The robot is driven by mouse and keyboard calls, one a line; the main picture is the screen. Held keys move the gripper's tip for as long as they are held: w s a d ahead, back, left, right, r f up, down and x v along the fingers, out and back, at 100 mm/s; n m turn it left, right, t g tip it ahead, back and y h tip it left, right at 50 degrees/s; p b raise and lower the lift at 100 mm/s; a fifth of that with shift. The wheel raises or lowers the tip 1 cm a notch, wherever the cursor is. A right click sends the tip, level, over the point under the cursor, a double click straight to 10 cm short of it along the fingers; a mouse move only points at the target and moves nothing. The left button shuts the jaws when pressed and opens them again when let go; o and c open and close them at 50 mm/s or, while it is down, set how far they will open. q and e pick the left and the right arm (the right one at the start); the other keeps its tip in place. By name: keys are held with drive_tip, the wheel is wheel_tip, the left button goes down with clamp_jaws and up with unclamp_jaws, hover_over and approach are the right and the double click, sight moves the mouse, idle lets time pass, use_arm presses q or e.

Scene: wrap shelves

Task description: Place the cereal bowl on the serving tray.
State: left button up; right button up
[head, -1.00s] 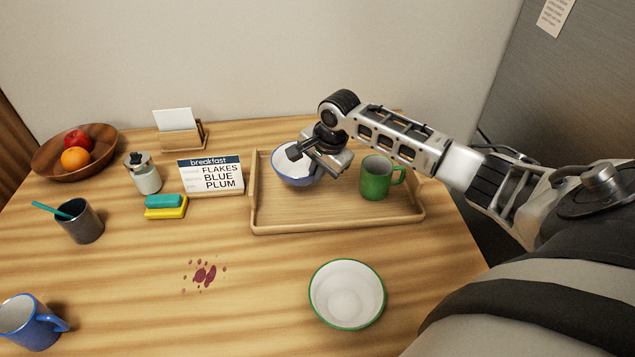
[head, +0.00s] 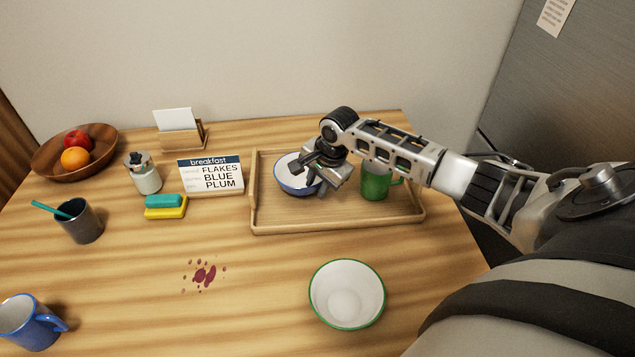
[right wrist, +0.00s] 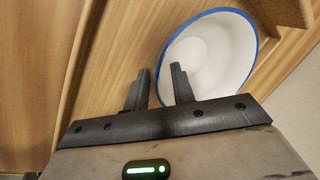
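The white bowl with a blue rim and blue outside (head: 290,184) sits upright on the left part of the wooden serving tray (head: 330,224). My right gripper (head: 314,177) is at the bowl's right side and hides part of it. In the right wrist view the two fingers (right wrist: 160,90) stand apart with a gap, and the blue-rimmed bowl (right wrist: 215,50) lies just beyond the fingertips, its near rim showing in the gap. I cannot tell whether a finger touches it. A second bowl, white with a green rim (head: 347,294), stands on the table in front of the tray. My left gripper is out of view.
A green mug (head: 374,183) stands on the tray, close to my right gripper and partly hidden. The breakfast card (head: 211,174) reads FLAKES, BLUE, PLUM. Sponges (head: 165,207), a jar (head: 146,174) and a dark cup (head: 80,222) are left. A red stain (head: 204,275) marks the table.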

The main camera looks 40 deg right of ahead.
drive_tip(key=v, duration=1.2)
drive_tip(key=shift+p, duration=0.45)
drive_tip(key=shift+r, duration=0.15)
